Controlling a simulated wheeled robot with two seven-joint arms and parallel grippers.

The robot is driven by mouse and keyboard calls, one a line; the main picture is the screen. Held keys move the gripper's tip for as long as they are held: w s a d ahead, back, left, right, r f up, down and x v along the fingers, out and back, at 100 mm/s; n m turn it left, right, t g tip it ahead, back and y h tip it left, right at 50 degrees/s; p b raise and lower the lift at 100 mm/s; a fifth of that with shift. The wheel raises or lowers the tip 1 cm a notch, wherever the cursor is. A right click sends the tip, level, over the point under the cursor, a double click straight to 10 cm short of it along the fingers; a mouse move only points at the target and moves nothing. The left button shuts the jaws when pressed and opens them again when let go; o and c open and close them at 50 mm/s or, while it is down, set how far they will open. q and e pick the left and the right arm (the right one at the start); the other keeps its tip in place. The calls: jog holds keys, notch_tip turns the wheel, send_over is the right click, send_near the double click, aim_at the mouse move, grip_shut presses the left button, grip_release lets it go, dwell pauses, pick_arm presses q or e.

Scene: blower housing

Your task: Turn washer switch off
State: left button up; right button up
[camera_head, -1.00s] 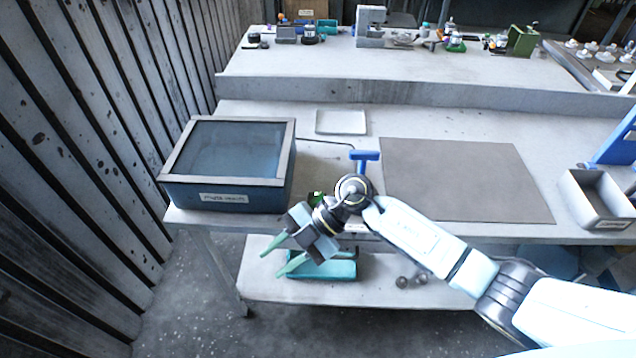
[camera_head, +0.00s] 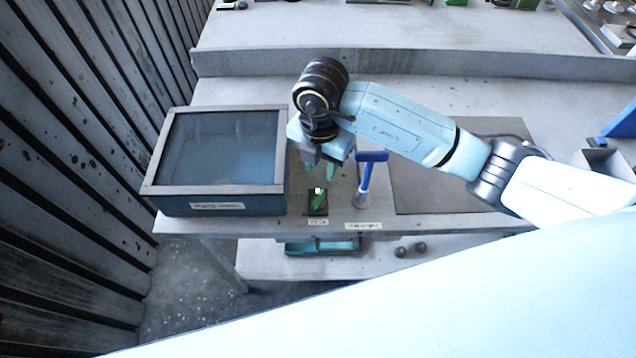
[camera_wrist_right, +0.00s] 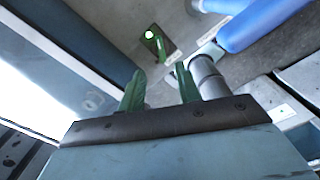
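The washer (camera_head: 215,150) is a blue-grey box with a dark glass lid at the left of the table. The small green switch (camera_head: 318,200) sits on a dark base to its right, near the table's front edge. In the right wrist view the switch (camera_wrist_right: 152,38) shows a green lever with a white tip on a plate. My right gripper (camera_head: 320,170) hangs just behind and above the switch, fingers pointing down. In the right wrist view its two green fingers (camera_wrist_right: 158,74) are apart with nothing between them. The left gripper is not in view.
A blue-handled lever (camera_head: 370,172) on a grey post stands close to the right of the switch. A brown mat (camera_head: 450,200) lies farther right, partly under my right arm.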

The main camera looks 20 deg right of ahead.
send_over(320, 194)
notch_tip(320, 194, down, 6)
jog(key=shift+s+r, duration=0.1)
jog(key=shift+s, duration=0.05)
notch_tip(320, 194, down, 4)
jog(key=shift+f, duration=0.35)
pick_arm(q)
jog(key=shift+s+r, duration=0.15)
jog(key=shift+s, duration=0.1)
pick_arm(e)
grip_shut()
